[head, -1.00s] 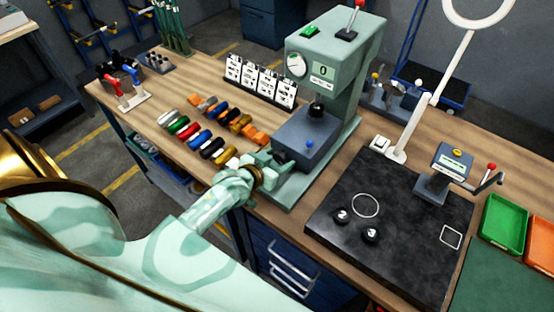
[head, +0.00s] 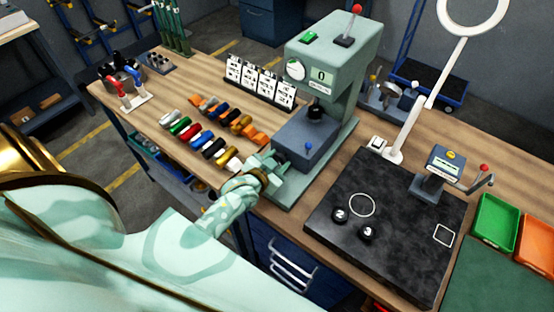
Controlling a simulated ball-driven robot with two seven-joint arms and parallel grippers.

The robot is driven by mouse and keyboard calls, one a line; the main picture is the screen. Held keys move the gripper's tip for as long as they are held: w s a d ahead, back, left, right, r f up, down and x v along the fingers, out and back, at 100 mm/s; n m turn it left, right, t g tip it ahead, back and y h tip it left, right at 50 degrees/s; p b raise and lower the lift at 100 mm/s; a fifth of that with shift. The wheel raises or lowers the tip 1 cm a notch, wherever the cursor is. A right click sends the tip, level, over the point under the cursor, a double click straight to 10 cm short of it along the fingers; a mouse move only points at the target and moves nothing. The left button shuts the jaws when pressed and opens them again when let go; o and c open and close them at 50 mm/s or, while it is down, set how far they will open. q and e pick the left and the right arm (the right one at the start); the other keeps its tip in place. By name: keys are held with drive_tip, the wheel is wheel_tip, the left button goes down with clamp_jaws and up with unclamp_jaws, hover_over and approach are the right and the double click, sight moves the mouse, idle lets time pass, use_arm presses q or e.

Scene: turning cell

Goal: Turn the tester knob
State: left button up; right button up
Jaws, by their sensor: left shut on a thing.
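The tester is a grey-green machine (head: 345,60) on the wooden bench, with a small display reading 0 and a round dial. My left gripper (head: 275,163) is at the left front face of this block. It is shut on the tester knob there, which is mostly hidden by the fingers; only a small dark part shows. My right gripper is not in view.

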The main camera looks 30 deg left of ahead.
use_arm(q)
drive_tip(key=o, duration=0.9)
drive_tip(key=shift+o, duration=0.2)
drive_tip(key=shift+s, duration=0.1)
drive_tip(key=p+v, duration=0.1)
drive_tip(key=v, duration=1.5)
drive_tip(key=shift+d+r, duration=0.1)
drive_tip(key=shift+d, duration=0.05)
